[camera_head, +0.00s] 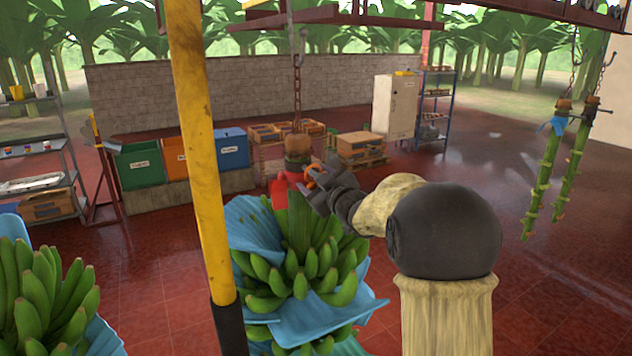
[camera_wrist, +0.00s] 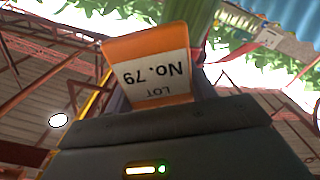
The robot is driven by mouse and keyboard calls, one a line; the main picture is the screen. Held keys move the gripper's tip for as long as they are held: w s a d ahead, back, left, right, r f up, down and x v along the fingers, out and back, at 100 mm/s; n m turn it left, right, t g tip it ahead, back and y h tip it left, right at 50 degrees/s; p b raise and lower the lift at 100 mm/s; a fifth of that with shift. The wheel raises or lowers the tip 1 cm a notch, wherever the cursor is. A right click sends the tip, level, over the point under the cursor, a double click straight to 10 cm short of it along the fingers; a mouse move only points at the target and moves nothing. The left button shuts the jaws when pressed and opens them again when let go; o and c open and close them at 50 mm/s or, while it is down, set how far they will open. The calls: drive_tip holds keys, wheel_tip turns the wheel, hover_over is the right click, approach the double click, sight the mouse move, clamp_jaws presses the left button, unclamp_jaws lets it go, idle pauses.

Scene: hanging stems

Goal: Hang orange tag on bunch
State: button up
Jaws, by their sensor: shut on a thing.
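The green banana bunch (camera_head: 312,255) hangs from a chain in the middle of the head view, with blue sheets between its hands. Its cut stem top (camera_head: 297,147) shows just under the chain. My gripper (camera_head: 312,180) is at the upper part of the bunch, just right of the stem. It is shut on the orange tag (camera_head: 314,172), which shows as a small orange patch. In the wrist view the orange tag (camera_wrist: 150,62) stands beyond the gripper body, its label reading "LOT No. 79" upside down.
A yellow post (camera_head: 200,150) stands left of the bunch. Another banana bunch (camera_head: 40,290) is at lower left. Two bare stalks (camera_head: 548,165) hang at right. Bins (camera_head: 140,163), crates (camera_head: 360,145) and a cabinet (camera_head: 395,105) stand behind. The red floor at right is clear.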

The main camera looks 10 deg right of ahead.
drive_tip(key=shift+w+a, duration=0.15)
drive_tip(key=shift+w, duration=0.15)
drive_tip(key=shift+w+d+f, duration=0.2)
drive_tip(key=shift+d+f, duration=0.1)
drive_tip(key=shift+d, duration=0.1)
idle(1.1)
drive_tip(key=o, duration=1.2)
drive_tip(key=b+v, duration=0.6)
drive_tip(key=v, duration=1.1)
drive_tip(key=shift+s+b, duration=0.15)
drive_tip(key=shift+b, duration=0.25)
drive_tip(key=shift+a, duration=0.1)
